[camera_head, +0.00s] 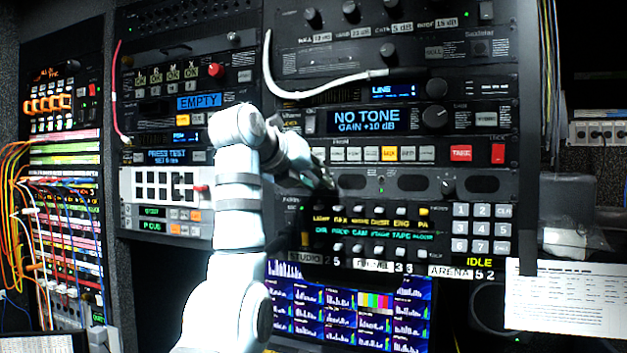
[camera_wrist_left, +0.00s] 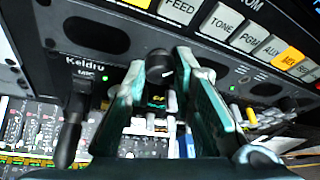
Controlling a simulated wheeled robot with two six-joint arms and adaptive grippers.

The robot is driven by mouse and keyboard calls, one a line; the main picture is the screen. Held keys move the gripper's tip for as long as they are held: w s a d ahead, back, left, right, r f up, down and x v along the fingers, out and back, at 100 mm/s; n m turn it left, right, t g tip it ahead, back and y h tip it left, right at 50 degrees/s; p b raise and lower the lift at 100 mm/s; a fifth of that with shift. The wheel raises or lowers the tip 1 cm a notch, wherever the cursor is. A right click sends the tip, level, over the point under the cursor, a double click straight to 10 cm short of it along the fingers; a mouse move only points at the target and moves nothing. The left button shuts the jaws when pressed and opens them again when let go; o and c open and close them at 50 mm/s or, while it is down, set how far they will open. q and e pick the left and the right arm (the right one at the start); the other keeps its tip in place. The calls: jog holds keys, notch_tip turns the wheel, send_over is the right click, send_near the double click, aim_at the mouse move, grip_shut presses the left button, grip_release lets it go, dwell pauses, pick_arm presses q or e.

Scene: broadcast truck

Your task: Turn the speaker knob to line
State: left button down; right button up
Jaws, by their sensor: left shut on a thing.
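My left gripper (camera_head: 325,180) reaches the left part of the speaker panel (camera_head: 430,186) in the head view. In the left wrist view its two greenish fingers (camera_wrist_left: 160,75) stand on either side of a black round knob (camera_wrist_left: 159,64) and are shut on it. A small pale mark shows on the knob's face, but the setting it points to cannot be read. In the head view my gripper hides this knob. Another knob (camera_head: 447,187) sits at the right of the same panel, apart from my gripper. My right gripper is not in view.
A row of buttons (camera_head: 371,154), one lit orange, runs just above the panel. A black plug (camera_wrist_left: 70,130) stands out left of my fingers under a "Keldru" label. An intercom key panel (camera_head: 370,235) lies below. A white cable (camera_head: 320,88) loops above.

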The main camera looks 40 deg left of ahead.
pick_arm(q)
jog(key=shift+r+m, duration=0.15)
jog(key=shift+m, duration=0.25)
jog(key=c, duration=1.4)
grip_release()
jog(key=shift+o, duration=0.3)
jog(key=shift+w, duration=0.15)
jog(key=v, duration=0.7)
jog(key=shift+s, duration=0.25)
